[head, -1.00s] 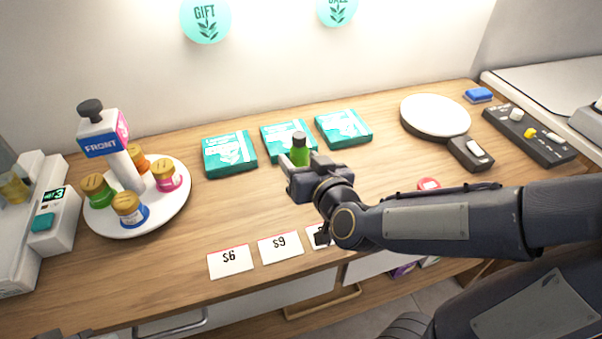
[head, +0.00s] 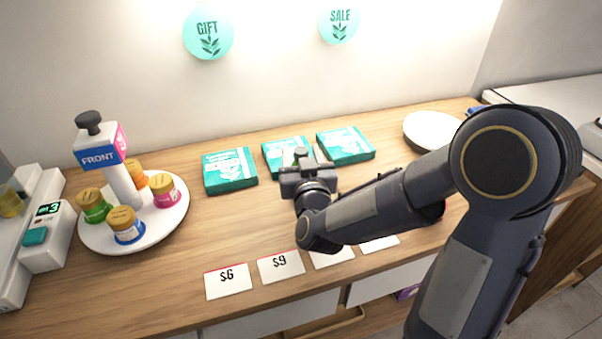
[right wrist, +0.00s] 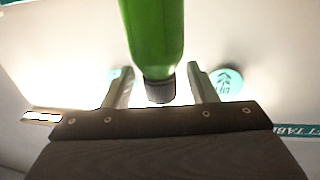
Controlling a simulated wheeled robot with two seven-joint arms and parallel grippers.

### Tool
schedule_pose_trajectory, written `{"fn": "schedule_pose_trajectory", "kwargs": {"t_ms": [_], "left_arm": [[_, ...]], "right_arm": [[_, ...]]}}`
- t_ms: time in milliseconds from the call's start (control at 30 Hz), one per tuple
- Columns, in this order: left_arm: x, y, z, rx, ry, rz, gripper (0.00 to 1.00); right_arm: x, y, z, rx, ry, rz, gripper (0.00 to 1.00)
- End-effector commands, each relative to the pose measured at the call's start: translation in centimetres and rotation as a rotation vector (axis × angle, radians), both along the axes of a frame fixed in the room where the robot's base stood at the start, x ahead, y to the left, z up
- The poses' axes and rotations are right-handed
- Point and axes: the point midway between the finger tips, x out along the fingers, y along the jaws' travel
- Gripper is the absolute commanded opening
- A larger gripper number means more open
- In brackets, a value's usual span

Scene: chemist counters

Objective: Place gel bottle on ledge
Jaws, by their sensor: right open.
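The gel bottle is green with a dark ribbed cap. In the right wrist view the bottle (right wrist: 155,35) comes down from the top edge, its cap (right wrist: 160,90) lying between the two spread fingers of my right gripper with gaps on both sides. In the head view my right gripper (head: 302,153) is over the middle of the counter, in front of the teal boxes, and hides most of the bottle. The jaws are open. My left gripper is not in view. I cannot tell which surface is the ledge.
Teal boxes (head: 230,171) lie in a row along the back of the wooden counter (head: 210,255). A round white tray (head: 88,235) with several coloured jars and a FRONT sign stands left. Price cards (head: 228,282) lie near the front edge. A white disc (head: 428,130) is back right.

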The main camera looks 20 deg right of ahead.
Motion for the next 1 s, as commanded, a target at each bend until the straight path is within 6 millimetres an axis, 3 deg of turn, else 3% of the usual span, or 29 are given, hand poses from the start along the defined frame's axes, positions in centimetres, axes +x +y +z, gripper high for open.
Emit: {"fn": "schedule_pose_trajectory", "kwargs": {"t_ms": [267,667,1000], "left_arm": [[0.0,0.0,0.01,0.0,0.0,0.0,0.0],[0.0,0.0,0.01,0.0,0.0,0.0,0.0],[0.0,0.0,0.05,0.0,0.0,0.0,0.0]], "right_arm": [[0.28,-0.06,0.0,0.001,0.0,0.001,0.51],[0.25,-0.06,0.01,0.001,0.0,0.001,0.0],[0.26,-0.06,0.21,0.001,-0.002,0.001,0.0]]}}
